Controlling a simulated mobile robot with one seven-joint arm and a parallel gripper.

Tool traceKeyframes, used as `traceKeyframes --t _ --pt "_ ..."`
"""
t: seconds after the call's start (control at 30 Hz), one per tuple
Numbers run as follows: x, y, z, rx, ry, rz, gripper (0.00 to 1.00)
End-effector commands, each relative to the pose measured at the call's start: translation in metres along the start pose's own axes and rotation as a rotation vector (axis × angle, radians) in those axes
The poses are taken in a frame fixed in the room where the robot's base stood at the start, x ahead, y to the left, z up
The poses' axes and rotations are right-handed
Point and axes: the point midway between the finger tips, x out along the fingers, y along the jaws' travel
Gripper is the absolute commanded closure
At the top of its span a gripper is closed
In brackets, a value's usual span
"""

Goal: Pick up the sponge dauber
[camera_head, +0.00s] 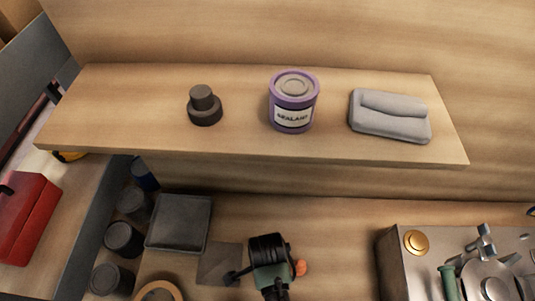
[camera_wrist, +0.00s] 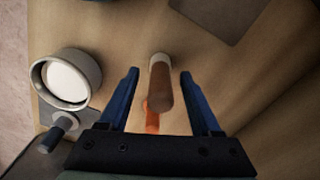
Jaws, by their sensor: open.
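In the wrist view, a brown cylinder (camera_wrist: 160,88) with a pale end lies between the fingers of my gripper (camera_wrist: 159,73), with an orange part (camera_wrist: 152,118) below it in the picture. It looks like the sponge dauber, though I cannot be sure. The blue fingers are apart on either side, with visible gaps, and do not touch it. In the head view my gripper (camera_head: 270,252) is low over the bench and hides most of what is beneath it. A small orange piece (camera_head: 300,267) shows just right of it.
On the shelf (camera_head: 240,150) above stand a dark stepped knob (camera_head: 204,108), a purple sealant can (camera_head: 292,104) and a grey folded cloth (camera_head: 388,116). A dark square tray (camera_head: 180,222) and several dark cups are left; a metal unit (camera_head: 405,270) is right. A white round container (camera_wrist: 67,78) is close by.

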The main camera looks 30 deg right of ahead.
Motion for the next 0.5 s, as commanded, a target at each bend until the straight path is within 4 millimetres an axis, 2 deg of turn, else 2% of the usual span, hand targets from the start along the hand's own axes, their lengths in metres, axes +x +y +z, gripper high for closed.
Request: traceKeyframes --t 0.2,0.5 --pt "0.0004 -0.0004 0.0000 0.000 0.000 -0.001 0.37" --pt "0.0001 -0.0004 0.0000 0.000 0.000 -0.001 0.91"
